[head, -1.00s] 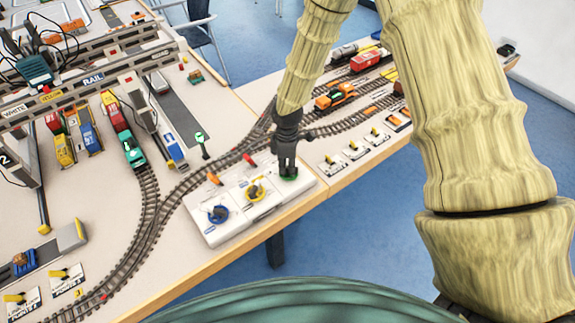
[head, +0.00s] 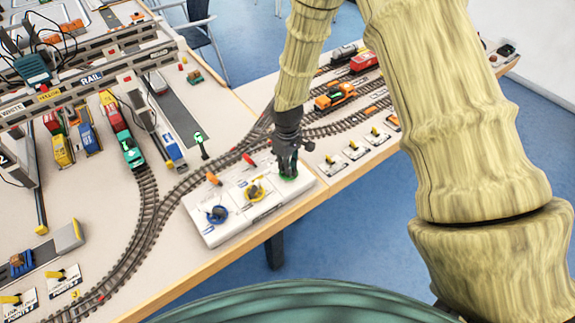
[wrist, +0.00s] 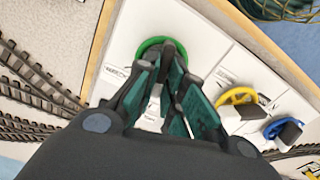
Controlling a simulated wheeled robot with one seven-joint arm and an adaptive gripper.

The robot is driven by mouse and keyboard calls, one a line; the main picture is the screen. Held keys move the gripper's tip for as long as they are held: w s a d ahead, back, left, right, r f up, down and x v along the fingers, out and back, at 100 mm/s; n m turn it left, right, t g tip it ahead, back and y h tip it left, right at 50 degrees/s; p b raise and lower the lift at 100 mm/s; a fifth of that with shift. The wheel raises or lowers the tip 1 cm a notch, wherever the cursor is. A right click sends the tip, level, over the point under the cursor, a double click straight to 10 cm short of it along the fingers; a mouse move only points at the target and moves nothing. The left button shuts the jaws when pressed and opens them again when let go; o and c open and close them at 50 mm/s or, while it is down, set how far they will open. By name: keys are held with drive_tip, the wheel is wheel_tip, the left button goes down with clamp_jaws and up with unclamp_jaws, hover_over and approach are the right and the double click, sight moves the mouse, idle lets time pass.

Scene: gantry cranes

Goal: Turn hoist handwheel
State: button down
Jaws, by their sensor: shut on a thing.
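A white control panel (head: 233,225) sits near the table's front edge with three handwheels in a row: blue (head: 217,214), yellow (head: 254,191) and green (head: 289,178). My gripper (head: 287,172) points down at the green handwheel, the one at the right end. In the wrist view my gripper (wrist: 172,92) is shut on the green handwheel (wrist: 152,44), with its fingers across the wheel's middle. The fingers hide most of the wheel; part of its green rim shows. The yellow handwheel (wrist: 237,97) and blue handwheel (wrist: 283,129) stand free beside it. A label by the green wheel is partly covered.
Curved train tracks (head: 150,215) run behind and left of the panel. An orange locomotive (head: 334,97) and small switch levers (head: 352,150) stand to the right. Gantry cranes (head: 85,75) stand at the left. Two small orange-red levers rise at the panel's back edge.

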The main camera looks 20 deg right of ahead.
drive_tip(key=shift+w+m, duration=0.1)
drive_tip(key=shift+m, duration=1)
drive_tip(key=c, duration=1.5)
unclamp_jaws()
drive_tip(key=shift+r, duration=0.1)
wheel_tip(320, 180, up, 12)
drive_tip(key=shift+d+f, duration=0.1)
